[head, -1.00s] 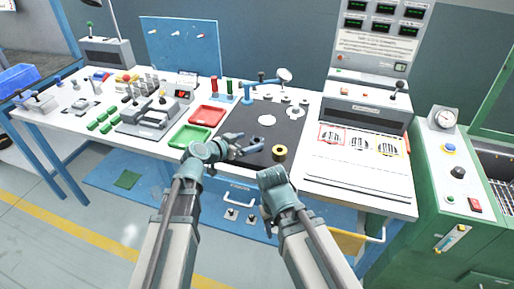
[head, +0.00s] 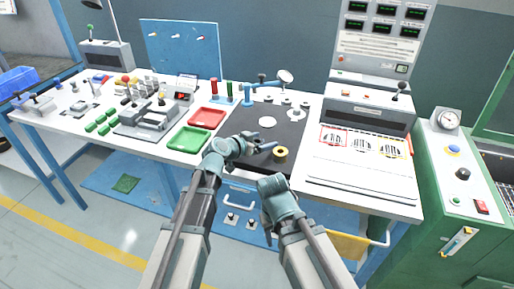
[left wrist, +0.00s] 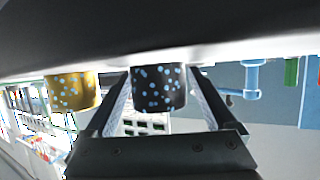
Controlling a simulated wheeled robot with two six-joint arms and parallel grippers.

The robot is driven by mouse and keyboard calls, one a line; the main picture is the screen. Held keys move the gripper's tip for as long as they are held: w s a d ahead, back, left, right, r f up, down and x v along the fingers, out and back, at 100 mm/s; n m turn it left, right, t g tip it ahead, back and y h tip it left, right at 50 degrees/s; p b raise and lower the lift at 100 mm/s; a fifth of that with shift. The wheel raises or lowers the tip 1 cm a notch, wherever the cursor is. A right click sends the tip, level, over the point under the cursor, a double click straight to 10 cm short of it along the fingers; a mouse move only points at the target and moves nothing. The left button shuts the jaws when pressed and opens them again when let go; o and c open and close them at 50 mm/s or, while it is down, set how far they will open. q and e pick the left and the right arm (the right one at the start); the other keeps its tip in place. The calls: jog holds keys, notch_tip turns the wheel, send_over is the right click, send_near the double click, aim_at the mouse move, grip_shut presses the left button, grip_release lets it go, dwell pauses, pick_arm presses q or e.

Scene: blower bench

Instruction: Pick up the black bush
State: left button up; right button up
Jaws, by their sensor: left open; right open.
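The black bush (left wrist: 158,88), dark with light blue specks, is between the two fingers of my left gripper (head: 264,147) in the left wrist view. The fingers are open around it, and I cannot tell whether either touches it. In the head view I cannot pick it out from the dark mat and my gripper. My left gripper is low over the mat. My right gripper (head: 268,208) is open by the bench's front edge, its fingers hard to see.
A yellow bush (head: 280,153) stands on the black mat (head: 290,128) close to the left fingertips; it also shows in the left wrist view (left wrist: 72,91). A red tray (head: 207,118) and a green tray (head: 188,139) lie to the left.

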pick_arm(q)
grip_shut()
dwell(0.3)
jog(key=shift+r, duration=0.2)
pick_arm(e)
jog(key=shift+r, duration=0.15)
